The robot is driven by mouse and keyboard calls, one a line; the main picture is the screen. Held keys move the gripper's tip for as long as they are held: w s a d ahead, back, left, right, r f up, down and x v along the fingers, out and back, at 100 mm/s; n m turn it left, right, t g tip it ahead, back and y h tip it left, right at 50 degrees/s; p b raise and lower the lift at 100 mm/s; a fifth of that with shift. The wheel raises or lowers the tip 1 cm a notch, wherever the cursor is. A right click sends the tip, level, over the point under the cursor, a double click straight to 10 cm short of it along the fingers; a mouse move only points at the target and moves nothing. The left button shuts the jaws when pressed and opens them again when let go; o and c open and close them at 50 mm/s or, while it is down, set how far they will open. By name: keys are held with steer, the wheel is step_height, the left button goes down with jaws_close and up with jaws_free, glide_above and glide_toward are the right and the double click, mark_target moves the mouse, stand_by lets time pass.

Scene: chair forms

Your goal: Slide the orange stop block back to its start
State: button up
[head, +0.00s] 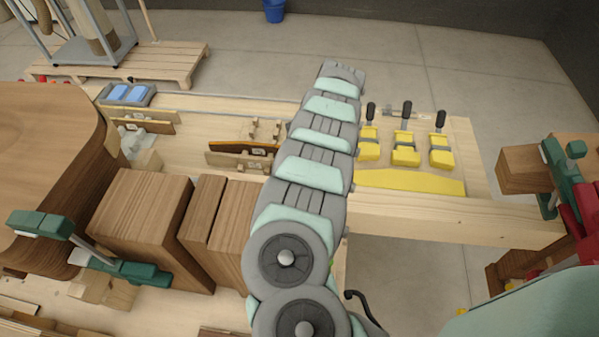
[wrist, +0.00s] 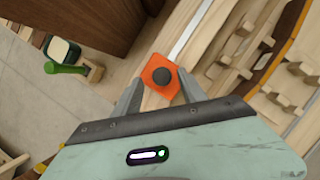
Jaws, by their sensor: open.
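The orange stop block (wrist: 155,84) with a round dark knob on top shows in the wrist view, on a wooden rail at the end of a pale strip (wrist: 189,32). My gripper (wrist: 158,95) is open, with one grey finger on each side of the block. I cannot tell whether the fingers touch it. In the head view my own arm covers the block and the gripper.
Yellow clamps (head: 405,150) with black handles stand right of my arm. Brown wooden blocks (head: 140,217) and a green clamp (head: 120,268) stand at the left. Slotted wooden forms (wrist: 240,62) lie right of the block in the wrist view.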

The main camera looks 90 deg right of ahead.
steer(key=b+v, duration=0.2)
steer(key=v, duration=0.8)
steer(key=shift+r, duration=0.3)
steer(key=shift+d, duration=0.15)
